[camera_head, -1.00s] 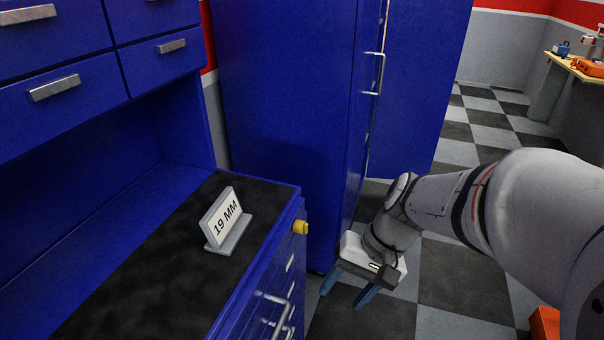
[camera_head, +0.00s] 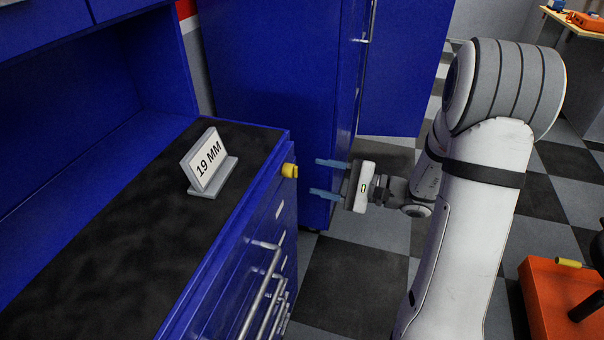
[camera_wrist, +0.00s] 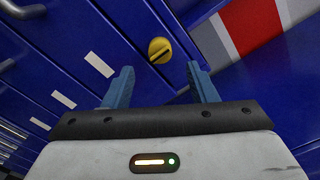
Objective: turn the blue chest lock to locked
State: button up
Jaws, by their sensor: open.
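The blue chest (camera_head: 250,215) stands at the left with a dark top and several drawers down its front. Its lock is a yellow round knob (camera_head: 289,170) near the top of the front, at the far end.
A sign reading 19 MM (camera_head: 208,163) stands on the chest top. A tall blue cabinet (camera_head: 275,75) with a partly open door is just behind the chest's end. Drawer handles (camera_head: 262,290) stick out from the front. An orange object (camera_head: 560,295) sits on the floor at lower right.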

aim_at(291, 171)
jog(key=x, duration=0.5)
jog(key=shift+w+a, duration=0.15)
jog(key=shift+a, duration=0.25)
jog(key=shift+c, duration=0.3)
